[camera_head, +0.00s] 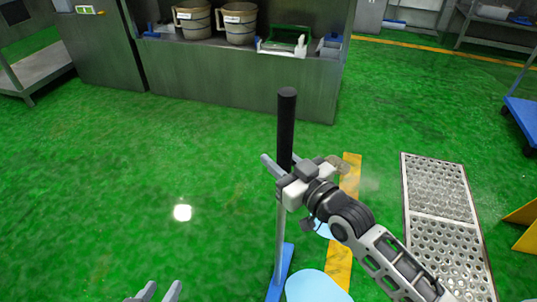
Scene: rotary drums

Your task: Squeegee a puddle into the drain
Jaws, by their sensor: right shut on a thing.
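My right gripper (280,179) is shut on the upright handle of the squeegee (286,130), below its black grip. The squeegee's pole runs down to a blue head (281,271) on the green floor. The light blue puddle (315,288) lies just right of the head, partly cut off by the bottom edge, with another patch behind my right arm. The drain (439,205) is a perforated metal grate in the floor at the right. My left gripper (159,292) shows only its fingertips at the bottom edge, apart and empty.
A yellow floor stripe (350,178) runs between the puddle and the drain. A metal counter (240,80) with two buckets stands at the back. A blue cart (522,115) and a yellow object (524,228) are at the right edge. Floor at the left is clear.

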